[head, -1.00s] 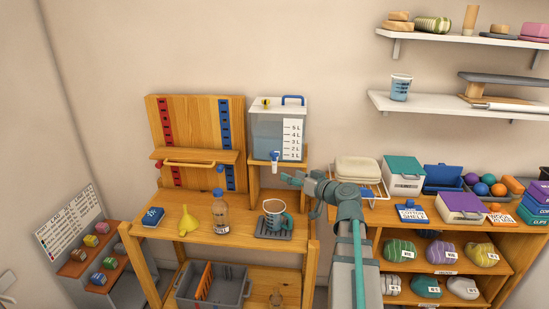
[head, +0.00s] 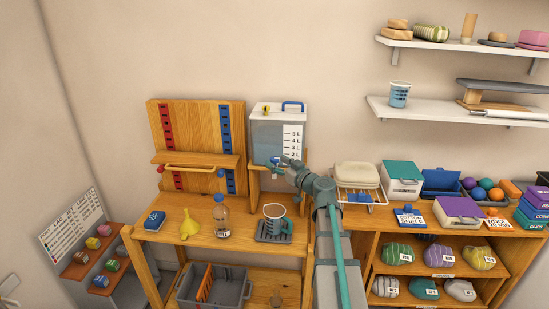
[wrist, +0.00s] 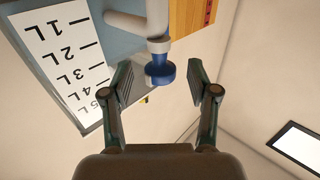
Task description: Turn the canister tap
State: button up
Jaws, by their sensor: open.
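The canister (head: 265,135), a clear box with a litre scale and blue handle, stands on a raised wooden stand. Its tap (wrist: 158,72), a white spout with a blue knob, shows in the wrist view. In the head view the tap (head: 274,162) is partly hidden by my gripper (head: 284,162). In the wrist view my gripper (wrist: 163,80) is open, with the blue knob between or just beyond its fingertips, nearer the left finger. I cannot tell whether a finger touches it. A measuring jug (head: 273,217) stands on a dark drip mat below the tap.
A wooden board (head: 196,125) with red and blue strips rises behind. A wire rack (head: 358,197) is to the right.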

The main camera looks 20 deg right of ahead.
jog(key=shift+x, duration=1.15)
grip_shut()
jog(key=shift+a+f, duration=0.1)
